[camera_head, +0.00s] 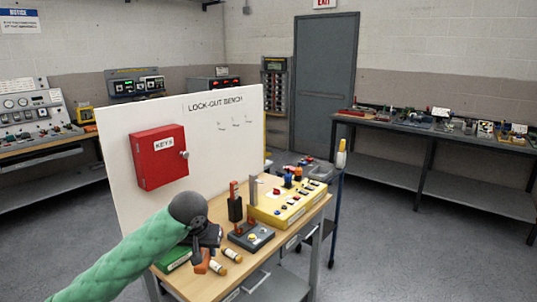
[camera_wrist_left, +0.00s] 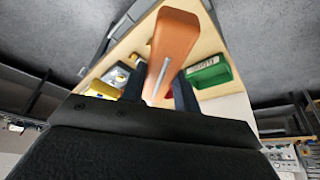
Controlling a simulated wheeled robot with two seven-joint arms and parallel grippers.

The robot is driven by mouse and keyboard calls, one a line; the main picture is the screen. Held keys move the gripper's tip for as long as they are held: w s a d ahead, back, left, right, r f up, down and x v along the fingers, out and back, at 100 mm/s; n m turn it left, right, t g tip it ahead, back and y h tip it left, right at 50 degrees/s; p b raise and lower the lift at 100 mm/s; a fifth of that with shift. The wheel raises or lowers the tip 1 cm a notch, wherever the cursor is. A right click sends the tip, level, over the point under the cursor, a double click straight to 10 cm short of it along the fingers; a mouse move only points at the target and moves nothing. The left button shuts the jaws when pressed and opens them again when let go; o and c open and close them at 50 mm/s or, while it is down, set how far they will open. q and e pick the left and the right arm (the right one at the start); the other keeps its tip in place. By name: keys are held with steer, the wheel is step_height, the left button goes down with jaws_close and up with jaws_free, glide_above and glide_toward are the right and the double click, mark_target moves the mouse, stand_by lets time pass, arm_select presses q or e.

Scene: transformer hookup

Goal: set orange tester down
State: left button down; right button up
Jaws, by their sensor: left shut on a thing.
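The orange tester (camera_wrist_left: 174,42) is between the two dark fingers of my left gripper (camera_wrist_left: 158,92) in the left wrist view. The gripper is shut on it, and a thin metal strip shows along the tester. In the head view my left gripper (camera_head: 208,238) is over the front left part of the wooden lock-out bench (camera_head: 180,285). The tester (camera_head: 202,261) shows just below the fingers, partly hidden by them. I cannot tell whether it touches the bench top. My right gripper is in neither view.
A green box (camera_head: 174,258) lies left of the gripper. Two fuse-like cylinders (camera_head: 233,255) lie close on its right. A grey switch box (camera_head: 251,236) and a yellow panel (camera_head: 290,204) stand farther right. A white board with a red key cabinet (camera_head: 160,156) rises behind.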

arm_select(q)
steer(key=s+a+f, duration=0.2)
steer(key=s+f, duration=0.9)
steer(key=f, duration=0.4)
steer(key=shift+a+f, duration=0.2)
steer(key=shift+a, duration=0.15)
steer(key=shift+r, duration=0.1)
